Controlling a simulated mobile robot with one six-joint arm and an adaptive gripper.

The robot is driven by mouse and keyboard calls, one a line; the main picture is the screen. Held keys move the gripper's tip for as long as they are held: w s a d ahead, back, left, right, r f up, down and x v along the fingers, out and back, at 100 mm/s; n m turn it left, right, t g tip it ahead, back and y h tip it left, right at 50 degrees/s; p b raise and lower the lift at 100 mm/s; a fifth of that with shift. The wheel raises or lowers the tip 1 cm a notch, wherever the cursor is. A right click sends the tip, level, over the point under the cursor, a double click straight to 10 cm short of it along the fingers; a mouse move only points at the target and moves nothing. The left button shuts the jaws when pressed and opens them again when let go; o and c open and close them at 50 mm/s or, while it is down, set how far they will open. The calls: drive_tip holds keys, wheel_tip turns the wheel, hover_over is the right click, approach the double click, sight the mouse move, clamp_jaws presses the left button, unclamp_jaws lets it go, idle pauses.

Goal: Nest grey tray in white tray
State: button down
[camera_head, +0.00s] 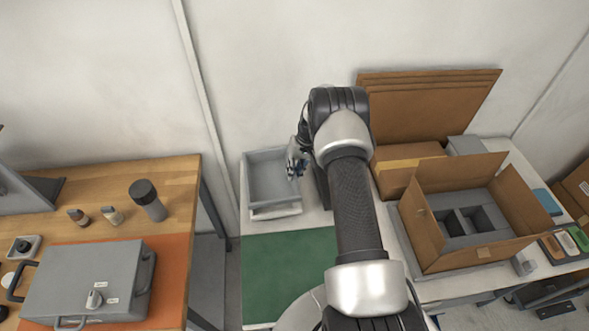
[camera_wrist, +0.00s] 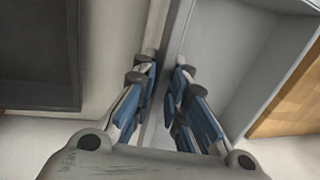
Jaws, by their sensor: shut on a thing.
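The grey tray (camera_head: 270,180) is at the left end of the white bench, by the wall. The white tray (camera_head: 275,212) shows as a pale rim below its front edge; the rest of it is hidden. I cannot tell whether the grey tray rests inside it or is held just above. My gripper (camera_head: 296,166) is at the grey tray's right wall. In the wrist view my gripper (camera_wrist: 164,75) has its blue-padded fingers on either side of that wall, shut on it. The grey tray's inside (camera_wrist: 235,60) looks empty.
A green mat (camera_head: 285,270) lies in front of the trays. A dark box (camera_wrist: 40,55) stands close beside the gripper. An open carton (camera_head: 480,215) with a grey divider is to the right. A wooden table (camera_head: 185,185) with a grey case (camera_head: 85,275) is to the left.

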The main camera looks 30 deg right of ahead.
drive_tip(key=shift+d+b+x, duration=0.2)
drive_tip(key=shift+b+x, duration=0.1)
drive_tip(key=shift+x, duration=0.65)
drive_tip(key=b+x, duration=0.3)
drive_tip(key=shift+s+d, duration=0.1)
drive_tip(key=shift+d, duration=0.25)
drive_tip(key=shift+s+f, duration=0.1)
drive_tip(key=shift+a+f, duration=0.1)
drive_tip(key=c, duration=1.5)
unclamp_jaws()
drive_tip(key=shift+f, duration=0.1)
drive_tip(key=shift+c, duration=0.2)
drive_tip(key=v, duration=1.2)
